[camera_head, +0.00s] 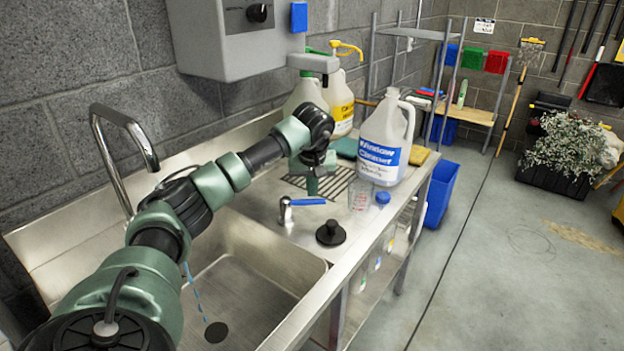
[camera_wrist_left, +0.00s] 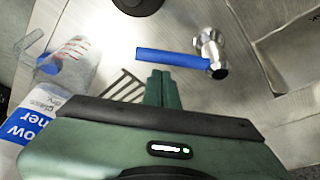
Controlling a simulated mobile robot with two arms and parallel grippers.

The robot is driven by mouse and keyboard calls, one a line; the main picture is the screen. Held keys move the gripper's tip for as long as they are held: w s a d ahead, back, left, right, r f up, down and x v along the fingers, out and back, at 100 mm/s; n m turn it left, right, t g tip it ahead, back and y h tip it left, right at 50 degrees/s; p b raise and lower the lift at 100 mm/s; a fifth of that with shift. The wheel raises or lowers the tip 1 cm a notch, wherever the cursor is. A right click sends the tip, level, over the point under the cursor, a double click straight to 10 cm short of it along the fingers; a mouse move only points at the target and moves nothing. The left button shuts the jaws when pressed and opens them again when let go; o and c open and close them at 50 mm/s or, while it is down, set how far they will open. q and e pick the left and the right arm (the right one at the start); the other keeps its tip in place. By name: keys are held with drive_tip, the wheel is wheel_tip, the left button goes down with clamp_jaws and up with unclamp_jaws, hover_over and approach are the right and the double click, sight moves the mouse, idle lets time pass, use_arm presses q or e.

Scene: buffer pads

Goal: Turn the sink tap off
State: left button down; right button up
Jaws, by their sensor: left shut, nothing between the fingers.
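The sink tap's tall metal spout (camera_head: 118,150) arches over the steel basin (camera_head: 245,255) at left. A thin bluish stream of water (camera_head: 195,285) shows below it, partly hidden by my left arm. The tap's blue lever (camera_head: 308,202) sits on a small metal valve on the counter right of the basin. It also shows in the left wrist view as a blue lever (camera_wrist_left: 172,58), pointing left from its valve. My left gripper (camera_head: 312,188) is shut and empty, fingers down, just behind the lever. In the left wrist view its fingertips (camera_wrist_left: 160,78) appear close to the lever; contact is unclear.
A black sink plug (camera_head: 331,233), a clear measuring cup (camera_head: 360,195) and a large window cleaner jug (camera_head: 384,140) stand on the counter to the right. Two more jugs stand behind my gripper. A grey dispenser hangs on the wall above.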

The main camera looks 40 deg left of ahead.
use_arm(q)
drive_tip(key=shift+s+d+f, duration=0.1)
drive_tip(key=shift+d, duration=0.05)
drive_tip(key=shift+s+d+m+p, duration=0.3)
drive_tip(key=shift+m, duration=0.3)
idle(0.3)
drive_tip(key=shift+s+d+m+t+h+p, duration=0.4)
drive_tip(key=shift+s+d+m+h+p, duration=0.1)
drive_tip(key=shift+m, duration=0.5)
drive_tip(key=shift+s+d, duration=0.35)
drive_tip(key=shift+s, duration=0.15)
drive_tip(key=shift+s+d+p, duration=0.25)
drive_tip(key=shift+s+p, duration=0.15)
drive_tip(key=shift+s, duration=0.25)
drive_tip(key=shift+f, duration=0.1)
